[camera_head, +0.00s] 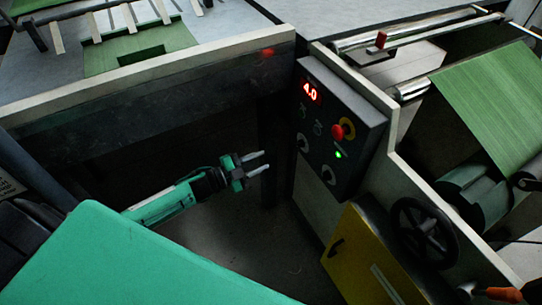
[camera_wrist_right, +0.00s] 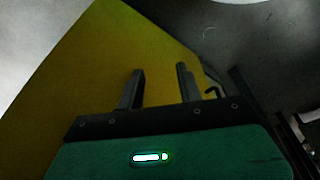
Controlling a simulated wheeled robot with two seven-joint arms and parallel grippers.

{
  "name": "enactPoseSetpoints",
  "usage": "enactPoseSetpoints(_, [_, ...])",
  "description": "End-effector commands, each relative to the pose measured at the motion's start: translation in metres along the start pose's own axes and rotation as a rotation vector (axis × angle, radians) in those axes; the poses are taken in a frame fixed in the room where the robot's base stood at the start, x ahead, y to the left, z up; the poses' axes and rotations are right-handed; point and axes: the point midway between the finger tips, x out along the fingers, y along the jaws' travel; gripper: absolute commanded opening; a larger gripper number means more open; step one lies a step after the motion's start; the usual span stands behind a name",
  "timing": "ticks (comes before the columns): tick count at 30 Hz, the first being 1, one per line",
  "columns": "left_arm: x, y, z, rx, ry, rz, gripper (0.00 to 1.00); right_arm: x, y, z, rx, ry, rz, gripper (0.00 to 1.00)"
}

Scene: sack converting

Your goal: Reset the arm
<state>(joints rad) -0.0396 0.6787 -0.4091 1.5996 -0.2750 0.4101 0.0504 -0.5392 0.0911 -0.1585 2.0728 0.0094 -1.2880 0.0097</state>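My left arm reaches in from the left in the head view. Its left gripper (camera_head: 265,161) points right, with its two pale fingers apart and nothing between them. It hangs in the dark space in front of the machine frame, left of the control box (camera_head: 341,125) and apart from it. My right gripper (camera_wrist_right: 160,80) shows in the right wrist view, with its two dark fingers apart and nothing visible between them. A yellow surface (camera_wrist_right: 90,70) fills much of the view behind those fingers. The right gripper cannot be made out in the head view.
The control box carries a red button (camera_head: 337,132), a lit 4.0 display (camera_head: 311,92) and a green light. A yellow cabinet (camera_head: 362,262) and a black handwheel (camera_head: 424,232) stand below it. A green sheet roll (camera_head: 492,105) is at right. Dark floor (camera_head: 265,240) is open below the left gripper.

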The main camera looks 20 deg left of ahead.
Motion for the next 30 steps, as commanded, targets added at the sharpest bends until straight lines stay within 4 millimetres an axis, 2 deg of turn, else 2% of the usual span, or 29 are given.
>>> enactPoseSetpoints(6, [-0.015,0.000,0.000,-0.001,0.000,0.001,0.31,0.000,0.000,0.000,0.000,0.000,0.000,0.36])
enactPoseSetpoints(18, [-0.015,0.000,0.000,0.000,0.001,0.000,0.31,-0.002,0.001,-0.008,-0.001,0.012,0.002,0.36])
enactPoseSetpoints(23, [-0.015,0.000,0.000,-0.002,-0.001,0.000,0.31,-0.002,0.000,-0.005,-0.001,0.010,0.000,0.36])
enactPoseSetpoints(26, [-0.014,0.005,0.001,-0.022,-0.029,-0.012,0.31,-0.002,0.000,-0.004,-0.001,0.007,0.000,0.36])
enactPoseSetpoints(30, [-0.012,0.025,0.006,-0.109,-0.159,-0.053,0.31,-0.001,0.000,-0.004,-0.001,0.007,0.000,0.36])
